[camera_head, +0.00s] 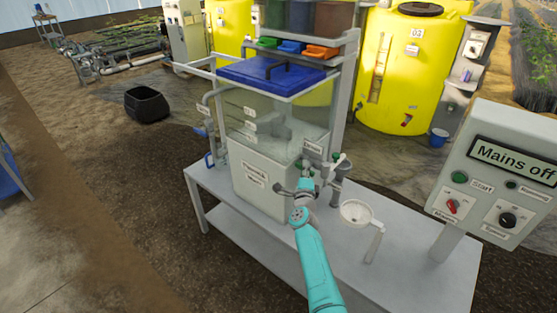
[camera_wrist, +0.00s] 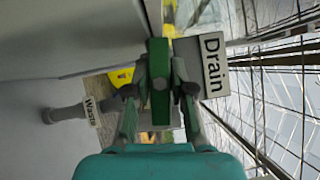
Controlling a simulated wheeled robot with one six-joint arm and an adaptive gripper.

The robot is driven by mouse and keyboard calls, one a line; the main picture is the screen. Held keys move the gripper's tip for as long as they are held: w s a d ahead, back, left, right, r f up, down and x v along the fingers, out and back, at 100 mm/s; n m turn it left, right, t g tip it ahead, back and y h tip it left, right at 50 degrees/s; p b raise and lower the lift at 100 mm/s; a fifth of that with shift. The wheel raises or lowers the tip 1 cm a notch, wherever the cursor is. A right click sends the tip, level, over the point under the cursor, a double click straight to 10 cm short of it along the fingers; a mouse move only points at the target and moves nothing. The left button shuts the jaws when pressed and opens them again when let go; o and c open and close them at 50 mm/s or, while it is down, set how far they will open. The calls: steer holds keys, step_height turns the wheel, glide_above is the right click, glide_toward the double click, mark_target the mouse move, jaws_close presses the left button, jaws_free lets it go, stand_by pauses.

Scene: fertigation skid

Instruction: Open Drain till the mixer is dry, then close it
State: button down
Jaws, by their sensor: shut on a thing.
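The Drain label (camera_wrist: 213,64) shows large in the wrist view, beside a green valve handle (camera_wrist: 158,78). My gripper (camera_wrist: 159,91) has a finger on each side of this handle and is shut on it. In the head view my gripper (camera_head: 307,184) is at the front right of the mixer (camera_head: 262,180), by the small Drain label (camera_head: 312,147). The mixer is a box with a see-through upper part, a whitish lower part and a blue lid (camera_head: 272,74). I cannot tell its liquid level. My gripper partly hides the valve in the head view.
A Waste label (camera_wrist: 92,111) hangs by a grey pipe in the wrist view. A round white funnel (camera_head: 357,212) stands right of my gripper. The control panel (camera_head: 500,170) at the right reads "Mains off". The white bench (camera_head: 330,260) has bare room in front.

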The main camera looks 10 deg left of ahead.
steer(key=c, duration=1)
jaws_free()
steer(key=shift+o, duration=0.2)
steer(key=s+a, duration=0.3)
steer(key=s, duration=0.3)
steer(key=shift+a, duration=0.2)
steer(key=shift+s, duration=0.1)
